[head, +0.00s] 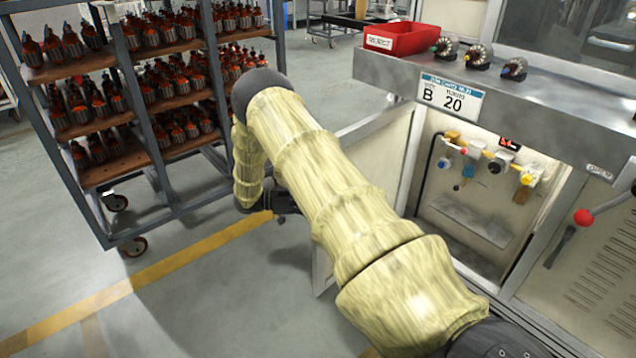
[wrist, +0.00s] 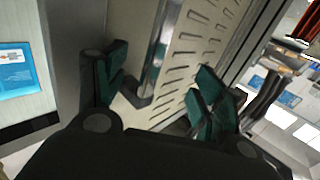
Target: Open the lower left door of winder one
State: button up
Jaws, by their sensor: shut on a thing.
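The lower left door (head: 385,150) of the winder stands swung wide open, out to the left of its lit compartment. In the wrist view its pale louvred outer face (wrist: 200,45) fills the middle. A metal bar handle (wrist: 163,50) runs along that face. My gripper (wrist: 160,90) has its teal-padded fingers on either side of the handle and is shut on it. In the head view my gripper (head: 285,200) is at the door's far side, mostly hidden by my arm.
Inside the open compartment are several coloured valves (head: 490,165). A red bin (head: 402,40) and several armatures (head: 480,56) sit on the counter. A rack of armatures (head: 165,120) stands left. Grey floor with a yellow line (head: 150,285) lies clear between.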

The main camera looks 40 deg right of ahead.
jog(key=shift+d, duration=0.15)
jog(key=shift+w, duration=0.25)
jog(key=shift+c, duration=0.6)
jog(key=v, duration=1.2)
jog(key=shift+s, duration=0.25)
jog(key=shift+c, duration=0.6)
